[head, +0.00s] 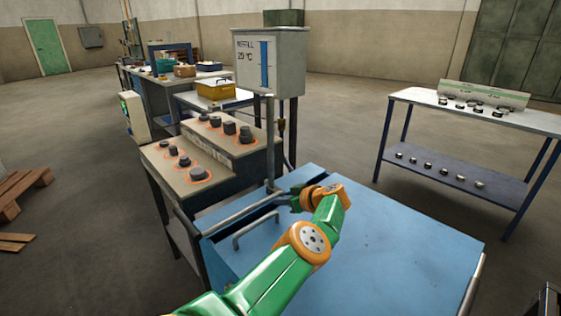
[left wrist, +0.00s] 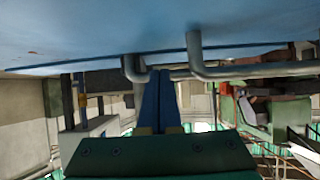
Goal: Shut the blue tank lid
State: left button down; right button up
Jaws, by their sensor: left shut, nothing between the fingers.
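The blue tank lid (head: 400,240) is a broad flat panel in the lower middle of the head view. It looks almost level, with a dark gap along its far left edge; how far it stands open is hard to tell. A grey bar handle (head: 255,228) is at its left side. My left gripper (head: 284,197) is at the lid's far edge, partly hidden behind my wrist. In the left wrist view its fingers (left wrist: 159,82) are shut and empty, next to a bent grey handle bar (left wrist: 195,60) and close to the lid's blue surface (left wrist: 100,35).
A grey refill gauge box (head: 270,62) stands on a post behind the lid. A stepped bench with dark cylinders (head: 196,168) is to the left. A table with small rings (head: 470,115) is at the right, with clear floor between. A dark object (head: 548,300) is cut off at the bottom right.

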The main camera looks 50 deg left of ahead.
aim_at(280, 213)
pick_arm(q)
notch_tip(280, 213, down, 3)
jog(key=shift+a+r+b, duration=0.1)
jog(key=shift+a+b, duration=0.05)
jog(key=shift+b, duration=0.55)
jog(key=shift+s+d, duration=0.15)
jog(key=shift+d, duration=0.05)
pick_arm(e)
notch_tip(280, 213, down, 3)
jog(key=shift+d+f, duration=0.1)
jog(key=shift+d, duration=0.05)
